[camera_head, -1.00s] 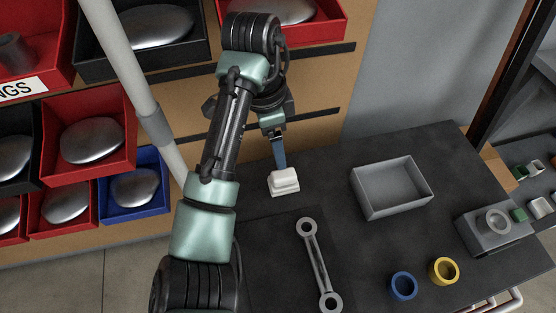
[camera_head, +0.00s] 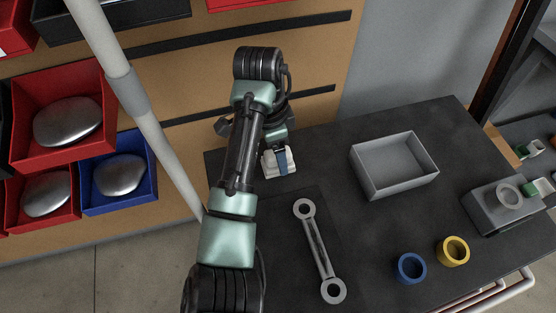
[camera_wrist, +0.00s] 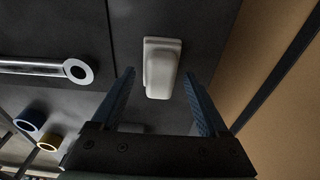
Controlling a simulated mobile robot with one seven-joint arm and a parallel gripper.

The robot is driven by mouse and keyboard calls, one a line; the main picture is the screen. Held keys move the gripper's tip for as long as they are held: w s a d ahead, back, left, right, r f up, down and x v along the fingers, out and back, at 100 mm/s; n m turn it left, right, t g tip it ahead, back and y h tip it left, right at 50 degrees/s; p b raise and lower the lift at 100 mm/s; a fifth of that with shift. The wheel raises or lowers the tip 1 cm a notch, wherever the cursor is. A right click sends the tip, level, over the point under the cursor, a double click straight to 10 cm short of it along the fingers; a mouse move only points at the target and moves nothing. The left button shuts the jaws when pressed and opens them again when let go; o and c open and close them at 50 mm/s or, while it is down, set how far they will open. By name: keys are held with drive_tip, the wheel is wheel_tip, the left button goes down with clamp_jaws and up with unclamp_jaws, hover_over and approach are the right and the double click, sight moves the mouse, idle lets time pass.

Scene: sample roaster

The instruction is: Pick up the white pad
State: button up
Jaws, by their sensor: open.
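The white pad (camera_head: 270,164) lies on the dark table top (camera_head: 330,145) near its back left corner. In the wrist view the white pad (camera_wrist: 162,68) is a pale rounded block on a thin base. My gripper (camera_head: 281,163) is over the pad, and one blue finger covers part of it in the head view. In the wrist view my gripper (camera_wrist: 162,85) is open, with its two blue fingers on either side of the pad's near end. Nothing is held. I cannot tell whether the fingers touch the table.
A grey open tray (camera_head: 432,172) stands right of the pad. A metal link bar (camera_head: 318,252) lies in front. A blue ring (camera_head: 401,272), a yellow ring (camera_head: 443,256) and a grey fixture (camera_head: 482,212) are at the right. Red and blue bins (camera_head: 148,200) stand left.

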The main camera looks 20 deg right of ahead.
drive_tip(key=shift+f, duration=0.3)
clamp_jaws()
drive_tip(key=shift+r, duration=0.1)
drive_tip(key=r+p, duration=0.1)
drive_tip(key=r, duration=0.1)
drive_tip(key=r+p, duration=0.1)
drive_tip(key=r, duration=0.2)
drive_tip(key=s+r+p, duration=0.1)
drive_tip(key=r, duration=0.1)
drive_tip(key=shift+s+r, duration=0.1)
drive_tip(key=shift+r, duration=0.15)
drive_tip(key=s+p, duration=0.8)
drive_tip(key=s, duration=1)
drive_tip(key=shift+s+f, duration=0.3)
drive_tip(key=shift+s, duration=0.05)
